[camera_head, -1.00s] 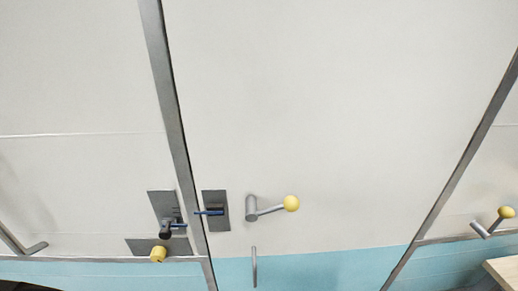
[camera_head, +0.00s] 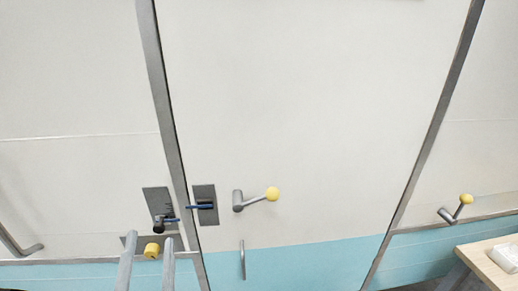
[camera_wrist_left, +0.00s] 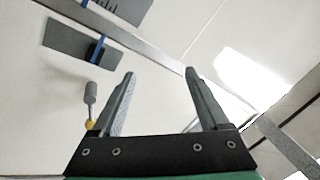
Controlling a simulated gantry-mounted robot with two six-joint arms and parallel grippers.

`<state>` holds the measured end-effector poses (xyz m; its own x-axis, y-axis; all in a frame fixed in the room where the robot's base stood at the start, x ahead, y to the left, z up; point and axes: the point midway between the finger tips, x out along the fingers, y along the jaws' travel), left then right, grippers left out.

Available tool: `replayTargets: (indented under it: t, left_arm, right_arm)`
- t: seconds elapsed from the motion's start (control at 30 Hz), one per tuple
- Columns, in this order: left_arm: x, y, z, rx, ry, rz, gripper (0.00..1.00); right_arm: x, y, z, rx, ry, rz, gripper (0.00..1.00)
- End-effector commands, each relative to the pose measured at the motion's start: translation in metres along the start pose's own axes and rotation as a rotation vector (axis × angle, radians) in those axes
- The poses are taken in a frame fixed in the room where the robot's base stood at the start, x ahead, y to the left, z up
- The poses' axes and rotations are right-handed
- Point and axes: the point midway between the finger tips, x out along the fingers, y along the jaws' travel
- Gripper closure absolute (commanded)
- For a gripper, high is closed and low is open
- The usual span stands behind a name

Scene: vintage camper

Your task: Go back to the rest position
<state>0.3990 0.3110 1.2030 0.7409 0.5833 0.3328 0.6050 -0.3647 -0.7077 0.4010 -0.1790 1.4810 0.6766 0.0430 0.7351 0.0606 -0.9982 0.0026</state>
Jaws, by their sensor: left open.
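My left gripper (camera_head: 150,238) shows at the bottom left of the head view, its two grey fingers pointing up and apart. In the left wrist view my left gripper (camera_wrist_left: 160,73) is open, with nothing between its fingers. The white door panel with a teal lower band (camera_head: 300,120) lies beyond it. A lever handle with a yellow ball end (camera_head: 256,198) is on the door, right of the gripper. A blue latch on a grey plate (camera_head: 204,205) sits left of that handle. My right gripper is not in view.
Another grey plate with a dark latch (camera_head: 160,205) and a yellow knob (camera_head: 152,250) are on the wall close to my fingers. A second yellow-ended lever (camera_head: 456,209) is at the right. A light wooden table (camera_head: 490,262) stands at the lower right.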

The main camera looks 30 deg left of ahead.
Motion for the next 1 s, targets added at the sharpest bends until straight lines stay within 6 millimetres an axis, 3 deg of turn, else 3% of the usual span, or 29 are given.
replayTargets:
  t: [0.03,0.1,0.23,0.43,0.5,0.57,0.63,0.87,1.0]
  left_arm:
    - [0.020,-0.022,-0.032,-0.144,0.052,-0.033,0.22]
    - [0.038,-0.048,-0.073,-0.330,0.133,-0.044,0.22]
    - [0.055,-0.097,-0.140,-0.623,0.305,-0.027,0.22]
    - [0.044,-0.161,-0.230,-0.980,0.597,0.109,0.22]
    - [0.032,-0.163,-0.253,-1.085,0.680,0.223,0.22]
    - [0.020,-0.151,-0.267,-1.166,0.719,0.353,0.22]
    - [0.028,-0.173,-0.291,-1.213,0.723,0.396,0.22]
    - [0.058,-0.233,-0.345,-1.208,0.720,0.392,0.22]
    - [0.081,-0.281,-0.387,-1.207,0.719,0.391,0.22]
  right_arm:
    - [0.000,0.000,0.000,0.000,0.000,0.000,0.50]
    - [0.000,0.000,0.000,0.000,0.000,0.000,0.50]
    - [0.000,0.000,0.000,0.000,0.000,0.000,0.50]
    - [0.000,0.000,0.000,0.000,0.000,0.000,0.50]
    - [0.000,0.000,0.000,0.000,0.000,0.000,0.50]
    - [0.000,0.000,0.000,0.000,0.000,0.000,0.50]
    - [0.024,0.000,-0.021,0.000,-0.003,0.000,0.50]
    - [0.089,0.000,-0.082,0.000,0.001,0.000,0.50]
    - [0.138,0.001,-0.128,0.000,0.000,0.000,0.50]
